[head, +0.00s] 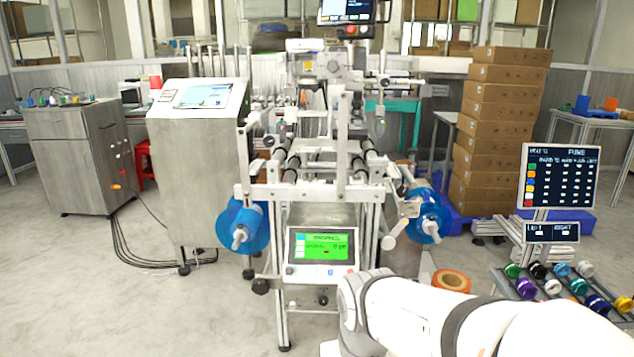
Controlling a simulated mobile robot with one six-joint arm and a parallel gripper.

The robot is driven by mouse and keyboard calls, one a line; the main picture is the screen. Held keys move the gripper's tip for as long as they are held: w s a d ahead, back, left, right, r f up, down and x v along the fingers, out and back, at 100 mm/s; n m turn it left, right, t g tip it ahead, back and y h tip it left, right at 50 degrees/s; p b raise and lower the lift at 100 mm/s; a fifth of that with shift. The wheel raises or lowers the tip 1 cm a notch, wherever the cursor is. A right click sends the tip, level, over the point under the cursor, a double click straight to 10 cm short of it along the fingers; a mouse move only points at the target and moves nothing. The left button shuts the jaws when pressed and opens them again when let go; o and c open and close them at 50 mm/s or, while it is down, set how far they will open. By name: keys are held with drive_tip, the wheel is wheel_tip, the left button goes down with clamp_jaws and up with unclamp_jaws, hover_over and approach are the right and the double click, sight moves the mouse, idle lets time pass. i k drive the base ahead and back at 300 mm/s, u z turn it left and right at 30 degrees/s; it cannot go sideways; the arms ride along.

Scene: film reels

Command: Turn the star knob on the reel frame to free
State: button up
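The reel frame (341,185) stands upright in the middle of the head view. A blue film reel (254,222) sits on its left side and another blue reel (434,205) on its right. Pale hub ends (239,238) face me on the reels. A small dark knob (260,287) shows low on the left of the frame. I cannot tell which part is the star knob or how it is turned. My white arm reaches in from the lower right, in front of the frame's lower right part. My gripper cannot be made out.
A display with a green screen (324,247) is on the frame's front. A grey cabinet (197,160) stands left. Stacked cartons (493,140) stand behind right. A rack of coloured rolls (566,288) and an orange roll (452,281) are at lower right. The left floor is mostly clear.

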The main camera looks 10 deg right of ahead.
sight(402, 192)
drive_tip(key=i, duration=1.15)
drive_tip(key=z, duration=0.05)
